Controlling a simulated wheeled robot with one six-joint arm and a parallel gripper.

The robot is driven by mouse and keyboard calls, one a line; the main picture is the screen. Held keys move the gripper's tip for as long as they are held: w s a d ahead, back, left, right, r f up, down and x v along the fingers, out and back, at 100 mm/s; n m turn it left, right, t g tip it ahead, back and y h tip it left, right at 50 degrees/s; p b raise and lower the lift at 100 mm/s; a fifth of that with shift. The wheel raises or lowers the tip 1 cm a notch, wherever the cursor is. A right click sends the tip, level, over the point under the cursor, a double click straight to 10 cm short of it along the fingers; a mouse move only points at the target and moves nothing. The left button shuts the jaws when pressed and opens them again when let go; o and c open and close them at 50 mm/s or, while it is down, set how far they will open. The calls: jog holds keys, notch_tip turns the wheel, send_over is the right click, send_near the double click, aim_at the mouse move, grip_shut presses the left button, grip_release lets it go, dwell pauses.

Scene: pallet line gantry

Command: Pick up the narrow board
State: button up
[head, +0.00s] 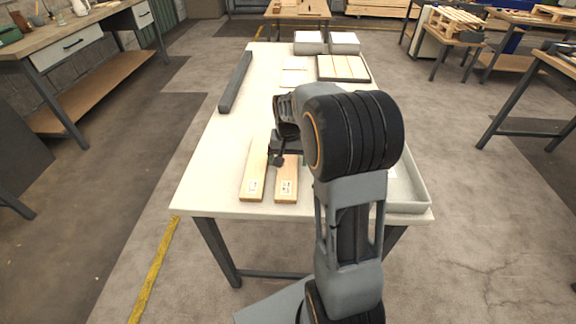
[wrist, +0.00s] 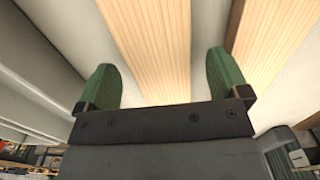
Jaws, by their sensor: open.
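My gripper (head: 279,160) is over the far part of the right board, partly hidden by my arm. In the wrist view my gripper (wrist: 164,84) is open, with one green finger on each side of a board (wrist: 150,45). Another board (wrist: 268,50) runs to the right.
The left-middle surface is clear.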

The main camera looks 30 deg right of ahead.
jog(key=shift+f, duration=0.5)
jog(key=shift+c, duration=0.3)
jog(key=c, duration=1)
